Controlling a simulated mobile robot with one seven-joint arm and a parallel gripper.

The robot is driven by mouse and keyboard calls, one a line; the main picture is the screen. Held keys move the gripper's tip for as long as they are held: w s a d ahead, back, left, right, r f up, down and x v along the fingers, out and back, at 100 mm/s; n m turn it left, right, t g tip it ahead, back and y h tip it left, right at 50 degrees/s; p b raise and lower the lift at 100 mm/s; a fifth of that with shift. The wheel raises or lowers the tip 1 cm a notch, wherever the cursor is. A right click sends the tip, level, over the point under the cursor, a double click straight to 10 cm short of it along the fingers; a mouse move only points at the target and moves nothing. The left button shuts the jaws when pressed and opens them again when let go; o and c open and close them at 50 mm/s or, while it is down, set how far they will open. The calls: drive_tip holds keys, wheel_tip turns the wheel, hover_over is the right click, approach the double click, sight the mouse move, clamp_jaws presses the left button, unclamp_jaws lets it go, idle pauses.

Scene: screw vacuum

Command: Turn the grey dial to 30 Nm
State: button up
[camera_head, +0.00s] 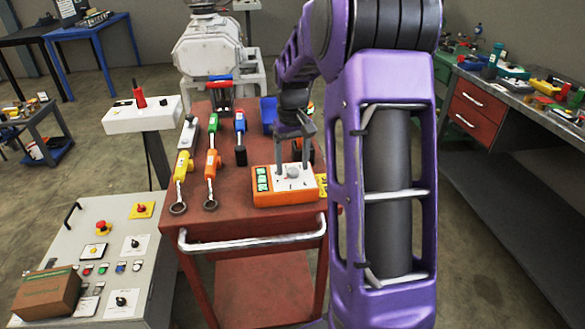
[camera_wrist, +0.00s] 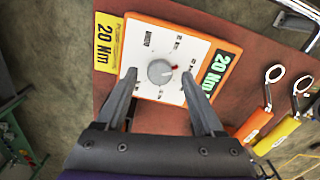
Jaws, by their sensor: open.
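The grey dial (camera_wrist: 160,72) is a round knob on the white face of an orange box (camera_wrist: 222,38). In the wrist view its red mark points to the upper right, and the printed scale is too small to read. The dial also shows in the head view (camera_head: 293,172), on the box (camera_head: 270,198) on the red cart. My gripper (camera_wrist: 160,88) is open, with one finger on each side of the dial. The fingers appear apart from it. In the head view my gripper (camera_head: 292,160) comes down over the box from above.
A green 20 Nm label (camera_wrist: 215,71) is on the box, and a yellow 20 Nm tag (camera_wrist: 106,43) lies beside it. Several wrenches (camera_head: 210,178) lie left of the box on the red cart (camera_head: 235,225). A grey control panel (camera_head: 60,240) stands at lower left.

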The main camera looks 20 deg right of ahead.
drive_tip(key=shift+f, duration=0.4)
drive_tip(key=shift+c, duration=0.3)
clamp_jaws()
drive_tip(key=m+p, duration=0.2)
drive_tip(key=m, duration=0.2)
drive_tip(key=shift+r+m, duration=0.15)
drive_tip(key=shift+m, duration=0.15)
drive_tip(key=shift+m+p, duration=1.25)
drive_tip(key=shift+m, duration=1.35)
